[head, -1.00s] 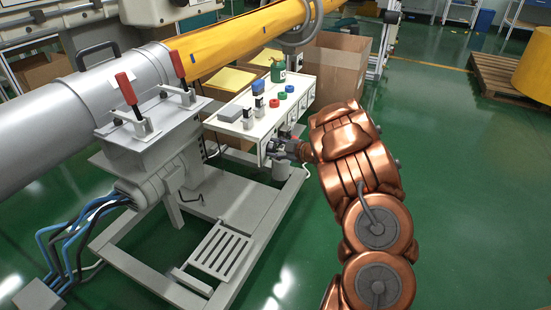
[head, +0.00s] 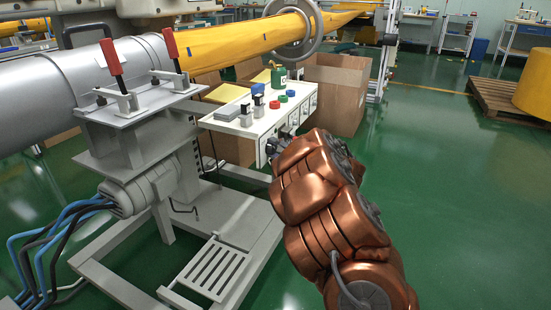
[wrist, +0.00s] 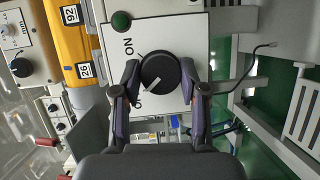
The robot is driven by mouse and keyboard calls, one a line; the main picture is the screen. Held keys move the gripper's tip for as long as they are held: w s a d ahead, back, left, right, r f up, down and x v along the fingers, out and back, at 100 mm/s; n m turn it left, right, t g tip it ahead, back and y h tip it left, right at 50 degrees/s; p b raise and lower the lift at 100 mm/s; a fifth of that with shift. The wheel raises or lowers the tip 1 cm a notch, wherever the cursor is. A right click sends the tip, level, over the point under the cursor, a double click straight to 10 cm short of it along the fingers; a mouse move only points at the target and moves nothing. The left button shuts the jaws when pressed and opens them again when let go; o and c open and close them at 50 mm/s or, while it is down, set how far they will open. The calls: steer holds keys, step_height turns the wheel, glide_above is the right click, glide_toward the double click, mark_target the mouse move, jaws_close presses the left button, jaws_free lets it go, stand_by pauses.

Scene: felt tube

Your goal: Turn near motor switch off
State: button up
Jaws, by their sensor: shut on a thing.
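A round black switch knob (wrist: 160,70) sits on a white panel (wrist: 185,30) in the wrist view. The panel reads ON at upper left and has a second label at lower left, partly hidden by a finger; its first letter looks like O. The knob's white pointer mark aims down and left, toward that lower label. My gripper (wrist: 160,78) is shut on the knob, one finger on each side. In the head view my gripper (head: 280,143) is at the near end of the white control box (head: 262,142), mostly hidden by my copper arm, and the knob cannot be seen.
A green round button or lamp (wrist: 121,21) is above the knob. The grey clamp stand (head: 140,135) with red handles is left of the box. Cups and small fittings stand on the box top. A cardboard box (head: 338,92) is behind; green floor is free at right.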

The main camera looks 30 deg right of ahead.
steer(key=shift+a+f+n+b, duration=0.1)
steer(key=shift+f+n+b, duration=0.05)
steer(key=shift+n+b, duration=0.35)
steer(key=o, duration=1.1)
steer(key=shift+s, duration=0.1)
steer(key=s, duration=0.4)
steer(key=s+d, duration=0.1)
steer(key=s, duration=0.6)
steer(key=shift+s+d+r, duration=0.3)
steer(key=shift+d, duration=0.1)
steer(key=shift+r, duration=0.1)
